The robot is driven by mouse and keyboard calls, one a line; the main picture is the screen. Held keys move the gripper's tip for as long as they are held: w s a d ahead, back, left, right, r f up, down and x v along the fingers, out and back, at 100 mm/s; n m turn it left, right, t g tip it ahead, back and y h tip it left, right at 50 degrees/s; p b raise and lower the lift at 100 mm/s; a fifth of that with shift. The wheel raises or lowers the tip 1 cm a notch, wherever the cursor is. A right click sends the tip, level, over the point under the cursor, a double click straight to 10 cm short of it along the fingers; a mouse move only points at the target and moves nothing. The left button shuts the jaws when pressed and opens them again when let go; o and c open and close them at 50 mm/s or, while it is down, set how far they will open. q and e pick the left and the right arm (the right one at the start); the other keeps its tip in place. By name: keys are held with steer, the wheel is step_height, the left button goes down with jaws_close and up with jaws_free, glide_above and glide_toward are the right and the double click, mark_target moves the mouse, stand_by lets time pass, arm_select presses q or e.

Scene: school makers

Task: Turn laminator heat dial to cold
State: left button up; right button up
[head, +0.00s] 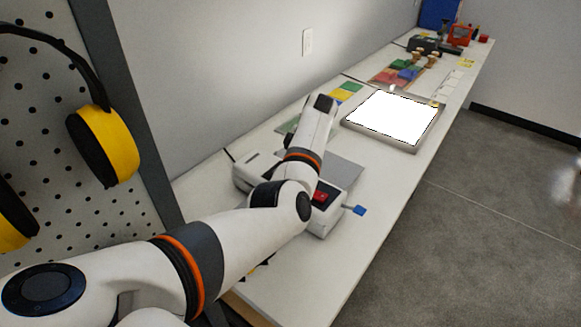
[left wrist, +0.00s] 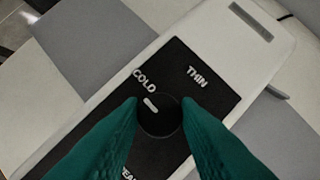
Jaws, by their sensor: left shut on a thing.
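The laminator (head: 247,172) is a pale box on the bench, partly hidden behind my left arm in the head view. Its black control panel (left wrist: 205,62) fills the middle of the left wrist view, with COLD and THIN in white letters and another label partly covered at the bottom. The round black heat dial (left wrist: 160,122) has a white mark pointing up-left towards the COLD label (left wrist: 145,80). My left gripper (left wrist: 161,108) has green fingers on either side of the dial, shut on it. The head view hides these fingertips behind my arm. My right gripper is not in view.
A blue-tipped lever (head: 359,210) sticks out of the laminator's right side, near a red button (head: 320,196). A bright white light panel (head: 393,117) lies farther along the bench. Yellow ear muffs (head: 108,145) hang on the pegboard at left. The bench's right front is clear.

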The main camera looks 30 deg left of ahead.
arm_select(q)
steer(key=o, duration=1)
steer(key=shift+c, duration=0.2)
steer(key=b+v, duration=0.2)
steer(key=v, duration=1)
steer(key=shift+a, duration=0.1)
